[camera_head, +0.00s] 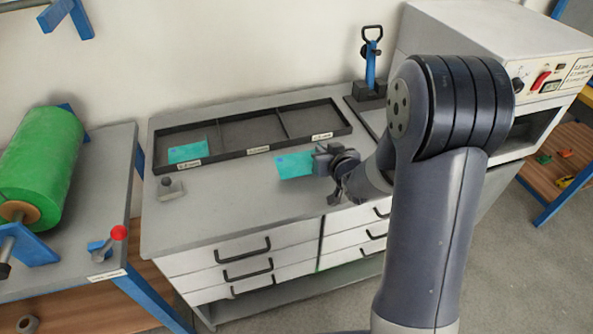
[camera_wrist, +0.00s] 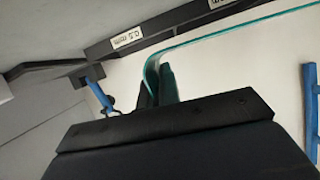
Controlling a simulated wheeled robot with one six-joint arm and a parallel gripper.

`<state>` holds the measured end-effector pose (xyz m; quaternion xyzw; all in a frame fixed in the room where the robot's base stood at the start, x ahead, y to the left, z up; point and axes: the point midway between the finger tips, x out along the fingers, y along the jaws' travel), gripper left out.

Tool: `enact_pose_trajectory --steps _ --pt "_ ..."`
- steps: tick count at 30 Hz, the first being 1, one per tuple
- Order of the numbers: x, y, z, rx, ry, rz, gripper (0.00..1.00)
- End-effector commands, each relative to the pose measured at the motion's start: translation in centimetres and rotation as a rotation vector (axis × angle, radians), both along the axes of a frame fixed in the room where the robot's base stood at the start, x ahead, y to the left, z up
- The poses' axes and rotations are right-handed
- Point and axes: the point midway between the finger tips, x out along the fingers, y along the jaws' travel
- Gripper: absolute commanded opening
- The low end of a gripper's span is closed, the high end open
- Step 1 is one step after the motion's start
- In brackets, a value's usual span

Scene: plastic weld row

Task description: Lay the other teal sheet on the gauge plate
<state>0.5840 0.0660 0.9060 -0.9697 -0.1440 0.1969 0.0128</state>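My gripper (camera_head: 322,159) is shut on a teal sheet (camera_head: 294,165) by its right edge, above the grey bench top. In the wrist view the sheet (camera_wrist: 235,32) shows nearly edge-on, running right from between the fingertips (camera_wrist: 160,84). Another teal sheet (camera_head: 187,151) lies in the left compartment of the black divided tray (camera_head: 250,151). A small grey plate with a dark knob (camera_head: 170,189) sits at the bench's left front; I cannot tell whether it is the gauge plate.
The tray's middle and right compartments look empty. A green roll (camera_head: 40,160) is on the left bench, and a white machine (camera_head: 500,40) is at right. The bench front is clear.

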Motion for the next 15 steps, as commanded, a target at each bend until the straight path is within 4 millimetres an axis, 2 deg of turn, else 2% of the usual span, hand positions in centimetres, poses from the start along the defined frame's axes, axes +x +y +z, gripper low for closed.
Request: enact_pose_trajectory --steps 1,3,10,15 --pt "0.0 0.0 -1.2 0.001 0.007 -0.001 0.00" --pt "0.0 0.0 -2.2 0.000 0.005 0.000 0.00" --pt "0.0 0.0 -3.9 0.001 0.001 0.001 0.00" --pt "0.0 0.0 -6.2 0.001 0.004 0.000 0.00"
